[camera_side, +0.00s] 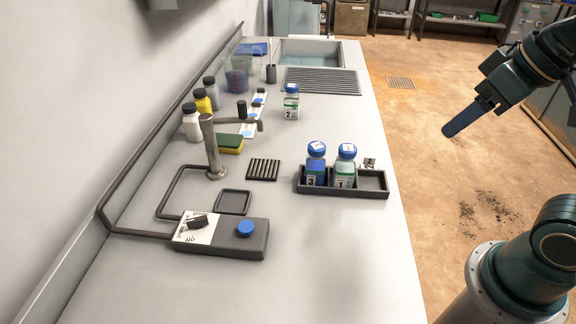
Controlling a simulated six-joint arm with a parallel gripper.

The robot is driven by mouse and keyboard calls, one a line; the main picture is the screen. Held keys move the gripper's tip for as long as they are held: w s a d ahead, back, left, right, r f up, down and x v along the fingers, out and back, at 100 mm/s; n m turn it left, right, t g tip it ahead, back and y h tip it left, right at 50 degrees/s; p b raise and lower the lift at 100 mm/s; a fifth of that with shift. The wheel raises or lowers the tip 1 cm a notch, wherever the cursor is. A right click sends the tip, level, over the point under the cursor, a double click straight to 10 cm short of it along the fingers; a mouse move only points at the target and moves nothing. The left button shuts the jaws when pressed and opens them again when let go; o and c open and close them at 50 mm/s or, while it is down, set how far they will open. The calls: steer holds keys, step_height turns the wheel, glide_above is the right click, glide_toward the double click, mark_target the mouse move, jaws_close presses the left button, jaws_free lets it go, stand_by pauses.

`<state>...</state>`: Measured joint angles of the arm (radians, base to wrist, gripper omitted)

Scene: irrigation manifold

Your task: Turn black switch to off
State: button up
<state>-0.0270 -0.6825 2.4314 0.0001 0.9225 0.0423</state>
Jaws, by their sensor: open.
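The black switch (198,222) sits on a white label plate at the left end of a dark grey control box (225,249) near the front of the counter. Its bar lies roughly sideways on the plate. The small print around it includes what looks like "off" at the lower edge; I cannot tell exactly which mark the bar points to. A blue round knob (245,228) is on the same box, right of the switch. My gripper (448,132) is open and empty, high at the right, over the floor beyond the counter edge and far from the switch.
A metal faucet (213,150) stands behind the box, with a small square tray (233,202) between. A dark rack (372,190) holds blue-capped bottles 3 and 1. Bottle 2 (291,103) stands farther back. Pipes run along the left wall. The front right counter is clear.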

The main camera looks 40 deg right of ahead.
steer(key=w+a+r+g, duration=0.1)
steer(key=w+a+r, duration=0.1)
steer(key=w, duration=0.3)
steer(key=w+a+r, duration=0.3)
steer(key=w, duration=0.2)
steer(key=m+g, duration=0.4)
glide_above(196, 218)
step_height(196, 218, down, 14)
steer(key=shift+f, duration=0.1)
step_height(196, 218, down, 14)
steer(key=shift+r, duration=0.1)
steer(key=shift+c, duration=0.2)
steer(key=c, duration=1)
